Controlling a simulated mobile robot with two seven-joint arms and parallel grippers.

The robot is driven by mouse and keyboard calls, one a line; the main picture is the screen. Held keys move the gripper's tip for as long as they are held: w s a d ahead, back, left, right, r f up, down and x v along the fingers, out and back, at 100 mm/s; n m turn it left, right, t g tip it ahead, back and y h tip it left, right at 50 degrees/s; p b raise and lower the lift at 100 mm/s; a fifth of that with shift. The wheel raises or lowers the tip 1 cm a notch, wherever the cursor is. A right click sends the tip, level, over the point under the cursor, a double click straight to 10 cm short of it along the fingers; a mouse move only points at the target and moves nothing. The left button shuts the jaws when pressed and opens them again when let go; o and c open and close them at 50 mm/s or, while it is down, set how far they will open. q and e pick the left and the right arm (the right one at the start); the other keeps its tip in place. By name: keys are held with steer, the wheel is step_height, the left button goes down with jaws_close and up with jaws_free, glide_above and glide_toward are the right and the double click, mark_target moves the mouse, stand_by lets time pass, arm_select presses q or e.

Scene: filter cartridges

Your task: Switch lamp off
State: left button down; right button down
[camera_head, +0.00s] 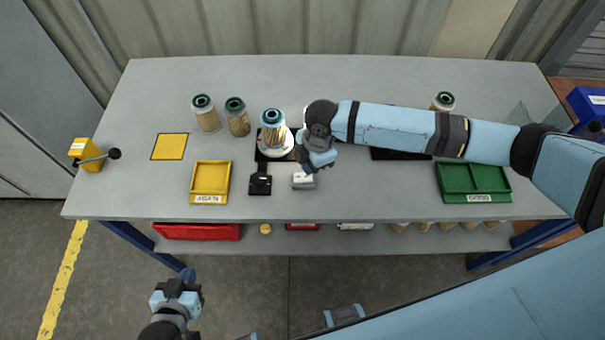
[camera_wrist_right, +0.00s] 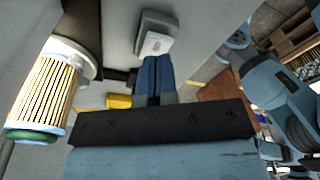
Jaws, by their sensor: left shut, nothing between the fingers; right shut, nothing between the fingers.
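A small white-grey box with a switch-like face (camera_head: 303,180) sits on the table near its front middle. It also shows in the right wrist view (camera_wrist_right: 155,42), just beyond my fingertips. My right gripper (camera_head: 308,170) is shut and empty, pointing down right behind the box. I cannot tell whether its fingertips touch it. A filter cartridge with a blue top (camera_head: 272,132) stands on a round white base (camera_head: 288,149) left of my right gripper. Whether a lamp is lit is not clear. My left gripper (camera_head: 178,279) is shut and empty, in front of the table.
A black device (camera_head: 260,184) and a yellow tray (camera_head: 210,178) lie left of the box. A green tray (camera_head: 474,197) is at the right. A yellow lever box (camera_head: 88,154) stands at the left edge. Green-topped cartridges (camera_head: 205,114) stand behind. My right arm spans the table's right half.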

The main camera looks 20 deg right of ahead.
mark_target(310, 176)
steer(key=shift+f+b, duration=0.5)
steer(key=shift+f, duration=0.95)
steer(key=shift+r, duration=0.1)
step_height(310, 176, up, 2)
steer(key=shift+p, duration=1.1)
step_height(310, 176, up, 3)
steer(key=p, duration=0.2)
steer(key=shift+f+p, duration=0.2)
steer(key=shift+p, duration=0.15)
step_height(310, 176, up, 2)
steer(key=shift+r+p, duration=0.2)
steer(key=shift+p, duration=1)
steer(key=shift+f, duration=0.1)
steer(key=shift+a, duration=0.1)
